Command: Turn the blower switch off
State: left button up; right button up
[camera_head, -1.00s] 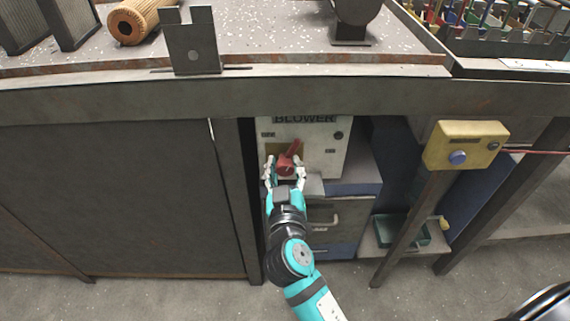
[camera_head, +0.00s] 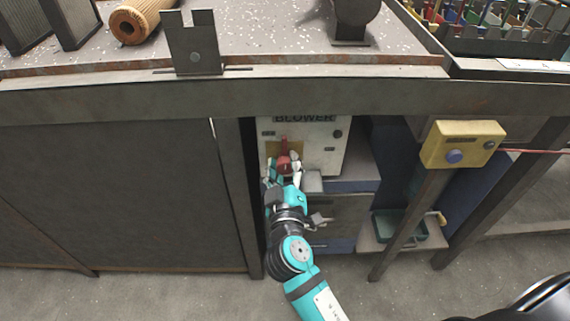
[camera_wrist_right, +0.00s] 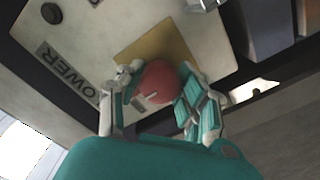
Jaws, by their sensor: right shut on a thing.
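The blower box (camera_head: 325,150) is a pale panel under the bench, with the label BLOWER along its top. Its red rotary switch (camera_head: 284,146) sits on a yellow plate, and its handle points about straight up in the head view. My right gripper (camera_head: 284,168) is shut on the red switch, with one finger on each side. In the right wrist view the switch (camera_wrist_right: 158,82) shows between the fingers, in front of the yellow plate (camera_wrist_right: 160,50). Part of the knob is hidden by the fingers. My left gripper is not in view.
A yellow box with a blue button (camera_head: 455,157) stands on a post to the right. Drawers (camera_head: 345,215) are below the blower box. The bench edge (camera_head: 200,98) overhangs above, and a dark post (camera_head: 237,190) is close on the left.

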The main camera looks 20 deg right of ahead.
jog(key=o, duration=1.2)
jog(key=v, duration=1.2)
